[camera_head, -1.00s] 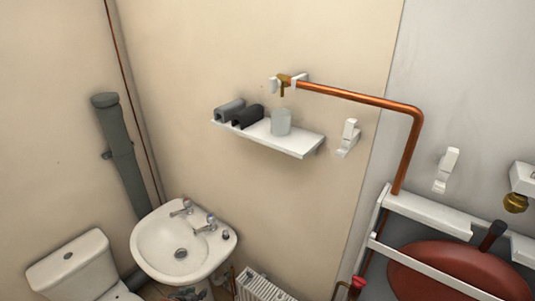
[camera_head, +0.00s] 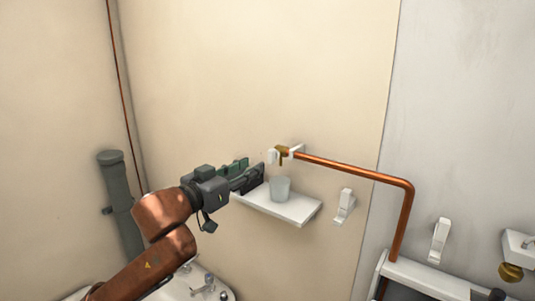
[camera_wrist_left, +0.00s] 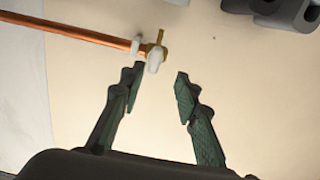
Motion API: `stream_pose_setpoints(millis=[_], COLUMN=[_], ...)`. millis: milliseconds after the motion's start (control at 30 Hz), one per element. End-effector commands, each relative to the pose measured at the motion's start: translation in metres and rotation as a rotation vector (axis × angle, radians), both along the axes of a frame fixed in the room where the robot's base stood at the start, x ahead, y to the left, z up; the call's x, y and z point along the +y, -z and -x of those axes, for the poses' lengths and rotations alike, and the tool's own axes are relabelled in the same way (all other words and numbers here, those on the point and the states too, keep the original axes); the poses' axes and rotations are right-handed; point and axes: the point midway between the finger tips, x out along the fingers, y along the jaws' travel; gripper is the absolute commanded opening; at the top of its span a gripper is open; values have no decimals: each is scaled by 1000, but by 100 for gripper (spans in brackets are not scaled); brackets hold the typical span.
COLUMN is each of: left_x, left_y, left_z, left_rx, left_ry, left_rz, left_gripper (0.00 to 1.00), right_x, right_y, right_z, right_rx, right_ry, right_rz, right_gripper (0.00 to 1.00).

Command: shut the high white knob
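The high white knob (camera_head: 272,156) is at the brass valve (camera_head: 282,153) on the left end of the copper pipe on the beige wall. In the left wrist view the knob (camera_wrist_left: 155,59) is just beyond the fingertips, with a gap between. My left gripper (camera_head: 257,175) is raised in front of the shelf, a little below and left of the knob. In the left wrist view the gripper's fingers (camera_wrist_left: 158,82) are spread apart with nothing between them. My right gripper is not in view.
A white shelf (camera_head: 300,212) is below the valve and holds a pale cup (camera_head: 280,189). My left gripper hides the shelf's left part. The copper pipe (camera_head: 355,171) runs right, then bends down. A white wall bracket (camera_head: 344,205) is right of the shelf.

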Motion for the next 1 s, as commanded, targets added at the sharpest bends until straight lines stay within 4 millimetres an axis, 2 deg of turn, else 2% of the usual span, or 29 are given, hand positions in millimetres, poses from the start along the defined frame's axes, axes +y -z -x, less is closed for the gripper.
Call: stream_pose_setpoints(millis=[33,167,600,1000], left_x=[-3,-11,-46,-50], left_y=[-8,-14,-14,-12], left_z=[4,-1,-51,-56], left_rx=[-8,-10,-11,-12], left_ry=[5,11,9,9], left_rz=[-1,1,2,1], left_gripper=[30,30,30,28], right_x=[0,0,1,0], right_y=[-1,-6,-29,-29], right_z=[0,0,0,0], right_rx=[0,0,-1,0], right_ry=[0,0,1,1], right_rz=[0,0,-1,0], right_gripper=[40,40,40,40])
